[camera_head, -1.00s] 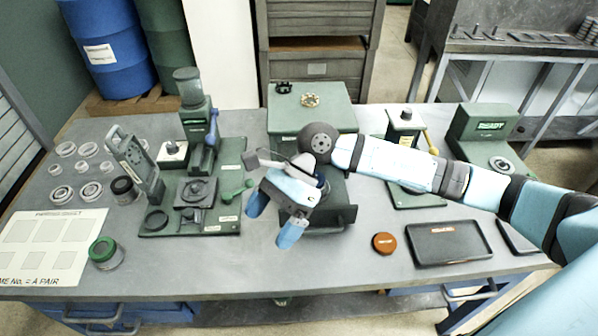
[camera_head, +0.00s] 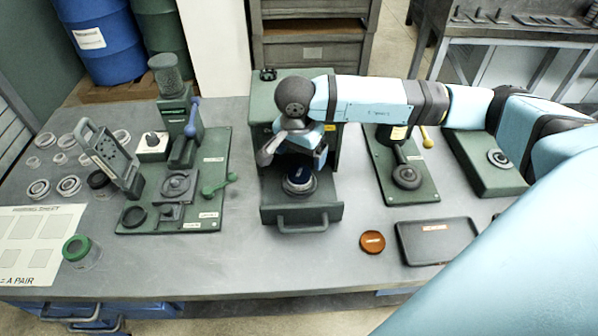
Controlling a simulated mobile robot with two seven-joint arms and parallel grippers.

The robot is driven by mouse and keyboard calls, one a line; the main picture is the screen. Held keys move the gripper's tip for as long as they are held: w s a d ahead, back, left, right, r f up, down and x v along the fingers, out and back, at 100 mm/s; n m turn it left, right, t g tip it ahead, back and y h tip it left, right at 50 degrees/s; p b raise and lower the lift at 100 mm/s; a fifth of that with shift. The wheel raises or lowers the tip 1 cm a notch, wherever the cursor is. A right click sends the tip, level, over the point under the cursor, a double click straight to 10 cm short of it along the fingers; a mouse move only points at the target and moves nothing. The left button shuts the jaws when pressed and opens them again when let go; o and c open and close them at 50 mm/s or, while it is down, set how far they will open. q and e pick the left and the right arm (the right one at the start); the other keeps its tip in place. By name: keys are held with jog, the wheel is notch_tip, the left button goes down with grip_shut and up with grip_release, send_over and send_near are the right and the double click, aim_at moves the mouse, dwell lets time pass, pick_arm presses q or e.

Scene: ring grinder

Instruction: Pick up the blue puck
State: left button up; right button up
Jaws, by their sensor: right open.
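The blue puck (camera_head: 300,183) is a dark blue disc in a silvery round holder, on the open drawer (camera_head: 320,213) of the green machine (camera_head: 262,105) at the middle of the bench. My right gripper (camera_head: 293,158) is open, just above and behind the puck in the camera_head view. Its fingers partly cover the puck's far side. I cannot tell whether they touch it. My left gripper is not in view.
A green fixture plate (camera_head: 212,183) with a lever stands to the left, and another green station (camera_head: 425,185) to the right. An orange-brown puck (camera_head: 372,242) and a black tray (camera_head: 438,241) lie at the front right. The bench front is mostly clear.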

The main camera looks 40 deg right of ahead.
aim_at(299, 172)
jog(key=shift+w+f+p, duration=0.2)
jog(key=shift+f+p, duration=0.15)
jog(key=shift+f, duration=1.35)
jog(key=shift+w+f+p, duration=0.15)
jog(key=shift+f+p, duration=0.15)
jog(key=shift+f, duration=1.35)
jog(key=c, duration=1.1)
jog(key=shift+r, duration=0.15)
jog(key=shift+c, duration=0.2)
